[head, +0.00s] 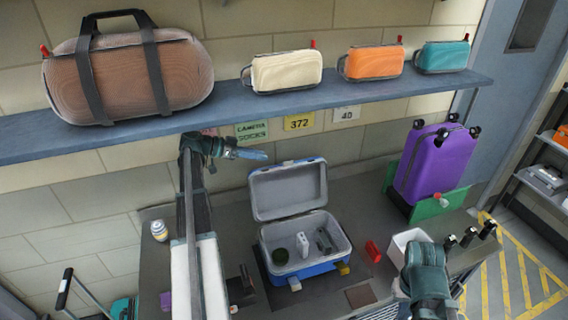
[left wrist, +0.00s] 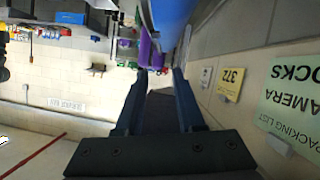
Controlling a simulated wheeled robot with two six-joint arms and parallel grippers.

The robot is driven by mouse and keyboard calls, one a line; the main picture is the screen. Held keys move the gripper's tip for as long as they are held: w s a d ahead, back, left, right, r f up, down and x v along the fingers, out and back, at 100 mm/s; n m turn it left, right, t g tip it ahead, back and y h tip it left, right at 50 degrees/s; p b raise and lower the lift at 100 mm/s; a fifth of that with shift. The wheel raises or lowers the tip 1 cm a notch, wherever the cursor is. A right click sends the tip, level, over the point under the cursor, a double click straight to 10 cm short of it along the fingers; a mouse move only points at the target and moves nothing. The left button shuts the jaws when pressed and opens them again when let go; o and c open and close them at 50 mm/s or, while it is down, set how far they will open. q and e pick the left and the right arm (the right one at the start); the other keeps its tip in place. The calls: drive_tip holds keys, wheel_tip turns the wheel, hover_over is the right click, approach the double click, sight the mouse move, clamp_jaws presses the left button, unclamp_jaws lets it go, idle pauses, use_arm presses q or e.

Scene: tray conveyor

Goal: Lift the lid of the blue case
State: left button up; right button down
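The blue case (head: 318,266) stands open on the dark bench, with its grey inside showing. Its lid (head: 287,190) is raised and tilted back against the wall side. In the case are a dark green round thing (head: 280,256), a white thing (head: 303,244) and a grey thing (head: 324,240).
A shelf (head: 330,98) with a brown bag (head: 128,75) and several pouches runs above the lid. A purple suitcase (head: 435,162) stands right.

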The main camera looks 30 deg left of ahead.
use_arm(q)
drive_tip(key=b+x, duration=0.3)
drive_tip(key=x, duration=0.6)
drive_tip(key=shift+w+d+f, duration=0.1)
drive_tip(key=shift+w+d, duration=0.15)
drive_tip(key=shift+d, duration=0.05)
clamp_jaws()
idle(1.0)
